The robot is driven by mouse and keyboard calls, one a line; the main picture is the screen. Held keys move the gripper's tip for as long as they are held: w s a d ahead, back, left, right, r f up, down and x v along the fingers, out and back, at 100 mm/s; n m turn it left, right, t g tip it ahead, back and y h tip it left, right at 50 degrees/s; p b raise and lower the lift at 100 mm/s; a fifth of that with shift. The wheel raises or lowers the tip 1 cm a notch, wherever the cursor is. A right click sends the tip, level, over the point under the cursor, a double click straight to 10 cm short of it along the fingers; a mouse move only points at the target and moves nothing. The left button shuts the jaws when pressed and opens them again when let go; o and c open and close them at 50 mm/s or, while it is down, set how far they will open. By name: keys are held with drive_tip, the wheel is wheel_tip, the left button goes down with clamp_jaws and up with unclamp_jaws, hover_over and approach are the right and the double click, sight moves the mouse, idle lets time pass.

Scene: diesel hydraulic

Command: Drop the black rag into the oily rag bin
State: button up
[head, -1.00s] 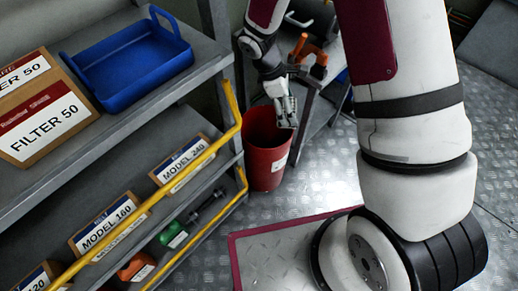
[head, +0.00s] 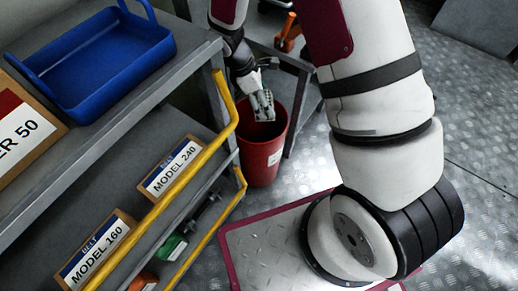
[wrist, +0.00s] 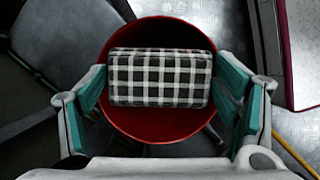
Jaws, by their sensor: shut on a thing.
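The red bin (head: 262,160) stands on the floor beside the shelf end, its round mouth open upward. My gripper (head: 263,106) points down at the bin's mouth in the head view. In the wrist view the fingers of my gripper (wrist: 160,95) are closed on the sides of a black-and-white checked rag (wrist: 160,78), a boxy folded bundle. The red bin (wrist: 160,134) shows all round behind the rag, so the rag lies over its opening. The rag hides most of the bin's inside.
A grey shelf (head: 100,165) with a yellow rail (head: 190,160) stands close on the left, holding a blue tray (head: 95,65) and labelled boxes. A grey bench (head: 305,95) is behind the bin. Diamond-plate floor (head: 310,165) is clear to the bin's right.

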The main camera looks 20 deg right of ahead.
drive_tip(key=shift+f, duration=0.5)
drive_tip(key=o, duration=1)
drive_tip(key=shift+r, duration=0.1)
drive_tip(key=v, duration=1.2)
